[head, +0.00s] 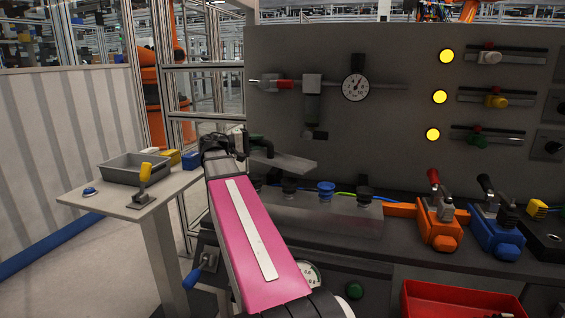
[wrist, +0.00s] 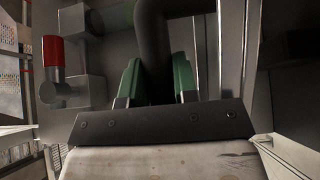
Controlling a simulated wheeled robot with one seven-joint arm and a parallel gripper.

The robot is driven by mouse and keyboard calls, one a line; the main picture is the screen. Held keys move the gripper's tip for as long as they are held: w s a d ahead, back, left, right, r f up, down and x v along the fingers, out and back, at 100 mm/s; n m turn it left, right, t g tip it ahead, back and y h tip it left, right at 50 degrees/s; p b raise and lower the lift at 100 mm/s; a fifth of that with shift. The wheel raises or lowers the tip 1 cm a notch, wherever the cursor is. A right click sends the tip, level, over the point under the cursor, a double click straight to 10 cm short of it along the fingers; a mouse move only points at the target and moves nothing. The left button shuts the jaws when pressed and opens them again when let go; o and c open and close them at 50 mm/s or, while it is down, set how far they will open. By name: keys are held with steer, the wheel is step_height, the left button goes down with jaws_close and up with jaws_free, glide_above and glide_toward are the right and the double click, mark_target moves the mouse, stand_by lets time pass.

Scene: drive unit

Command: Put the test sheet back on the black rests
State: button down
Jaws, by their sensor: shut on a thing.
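The test sheet (head: 287,161) is a thin grey plate held in the air, roughly level, in front of the grey panel. In the wrist view its pale, scuffed face (wrist: 155,163) fills the bottom, with a dark screwed bar along its edge and a thick black curved handle (wrist: 155,45). My gripper (head: 247,142) is shut at the sheet's left end; green pads sit on both sides of the handle in the wrist view. The black rests (head: 290,186) stand on the grey ledge below the sheet, another to the right (head: 365,192). The sheet is apart from them.
A blue cup (head: 326,187) stands between the black rests, with hoses behind. A pressure gauge (head: 356,86) and valve fittings (head: 312,88) stick out from the panel above. Orange (head: 438,232) and blue (head: 497,234) clamps stand right. A side table (head: 140,208) holds a grey tray, left.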

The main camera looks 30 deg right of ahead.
steer(key=shift+w+d+f, duration=0.45)
steer(key=shift+d+f, duration=0.85)
steer(key=shift+f, duration=0.2)
steer(key=shift+w+d+f, duration=0.45)
steer(key=shift+d+f, duration=0.85)
steer(key=shift+f, duration=0.15)
steer(key=shift+w+d+f, duration=0.45)
steer(key=shift+d+f, duration=0.85)
steer(key=shift+f, duration=0.2)
steer(key=c, duration=0.9)
jaws_free()
steer(key=shift+f, duration=0.15)
steer(key=shift+w+a, duration=0.1)
steer(key=shift+a, duration=0.25)
steer(key=v, duration=1.1)
steer(key=shift+w+a, duration=0.1)
steer(key=shift+a, duration=0.1)
